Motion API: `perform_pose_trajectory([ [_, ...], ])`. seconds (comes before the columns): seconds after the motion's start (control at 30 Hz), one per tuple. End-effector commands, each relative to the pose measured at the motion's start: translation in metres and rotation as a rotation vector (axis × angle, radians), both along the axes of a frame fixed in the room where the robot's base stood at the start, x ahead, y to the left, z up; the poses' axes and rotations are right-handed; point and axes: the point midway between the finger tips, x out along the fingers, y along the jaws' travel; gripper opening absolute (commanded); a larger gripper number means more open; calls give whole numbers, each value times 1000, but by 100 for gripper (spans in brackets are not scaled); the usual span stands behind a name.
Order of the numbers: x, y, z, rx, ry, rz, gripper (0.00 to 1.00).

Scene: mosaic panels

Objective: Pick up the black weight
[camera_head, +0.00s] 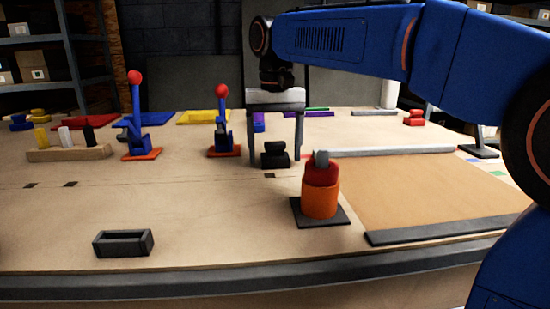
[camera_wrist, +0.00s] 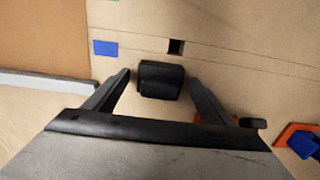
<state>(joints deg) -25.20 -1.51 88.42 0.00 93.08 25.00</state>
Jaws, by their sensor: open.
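The black weight (camera_head: 275,155) stands on the wooden table near the middle of the head view. It has a wide dark base and a smaller block on top. My gripper (camera_head: 275,164) points down over it with its fingers apart, one on each side. In the wrist view the black weight (camera_wrist: 160,80) lies between the tips of my open gripper (camera_wrist: 160,78), with small gaps beside it. Whether either finger touches it I cannot tell.
An orange and red cylinder (camera_head: 320,196) on a dark plate stands just in front, to the right. Two blue levers with red balls (camera_head: 135,120) (camera_head: 222,130) stand left. A dark open box (camera_head: 123,243) sits front left. A grey rail (camera_head: 385,151) lies at right.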

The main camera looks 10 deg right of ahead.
Motion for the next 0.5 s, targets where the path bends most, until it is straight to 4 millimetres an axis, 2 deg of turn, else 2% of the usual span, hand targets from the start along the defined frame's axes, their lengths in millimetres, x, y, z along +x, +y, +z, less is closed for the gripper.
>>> perform_pose_trajectory([
  [0.3, 0, 0, -7, 0, 0, 0, 77],
  [0.33, 0, 0, -7, 0, 0, 0, 74],
  [0.5, 0, 0, -6, 0, 0, 0, 34],
])
